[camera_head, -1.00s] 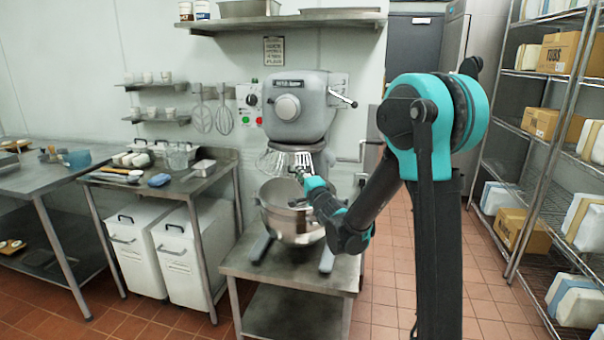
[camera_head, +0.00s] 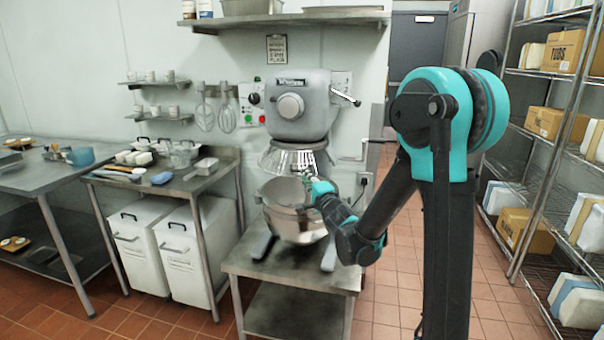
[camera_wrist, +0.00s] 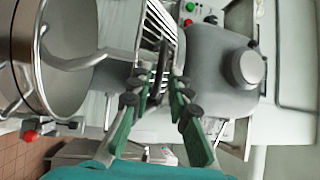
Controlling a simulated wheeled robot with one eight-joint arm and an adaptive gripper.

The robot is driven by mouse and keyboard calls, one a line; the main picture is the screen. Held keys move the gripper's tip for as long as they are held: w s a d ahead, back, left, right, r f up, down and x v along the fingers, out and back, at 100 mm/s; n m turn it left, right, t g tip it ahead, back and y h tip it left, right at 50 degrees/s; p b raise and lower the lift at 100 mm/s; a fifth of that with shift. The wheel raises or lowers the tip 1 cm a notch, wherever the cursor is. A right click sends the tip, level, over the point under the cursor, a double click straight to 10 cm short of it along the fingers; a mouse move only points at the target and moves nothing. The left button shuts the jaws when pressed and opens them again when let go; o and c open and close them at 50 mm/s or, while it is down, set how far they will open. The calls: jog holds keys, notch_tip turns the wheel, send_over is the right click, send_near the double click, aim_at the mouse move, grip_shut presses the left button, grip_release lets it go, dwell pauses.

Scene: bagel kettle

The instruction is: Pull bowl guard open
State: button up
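The bowl guard (camera_head: 290,160) is a wire cage under the mixer head, above the steel bowl (camera_head: 285,195). In the wrist view, which is turned sideways, the guard's wires (camera_wrist: 160,22) show at top centre, the bowl (camera_wrist: 72,75) at left and the mixer head (camera_wrist: 215,80) at right. My gripper (camera_wrist: 159,78) has its fingers apart, one on each side of a dark bar-like handle (camera_wrist: 160,68) by the guard. Small gaps seem to show beside the bar, so I see no firm grip. In the head view my gripper (camera_head: 312,188) is at the bowl's right rim.
The mixer (camera_head: 300,105) stands on a low steel table (camera_head: 245,266). A side table with dishes (camera_head: 190,182) and white bins (camera_head: 185,250) are at left. A wall shelf (camera_head: 280,19) hangs above. A wire rack with boxes (camera_head: 540,122) stands right. Tiled floor (camera_head: 400,285) is open between.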

jog(key=v, duration=0.8)
jog(key=shift+c, duration=0.4)
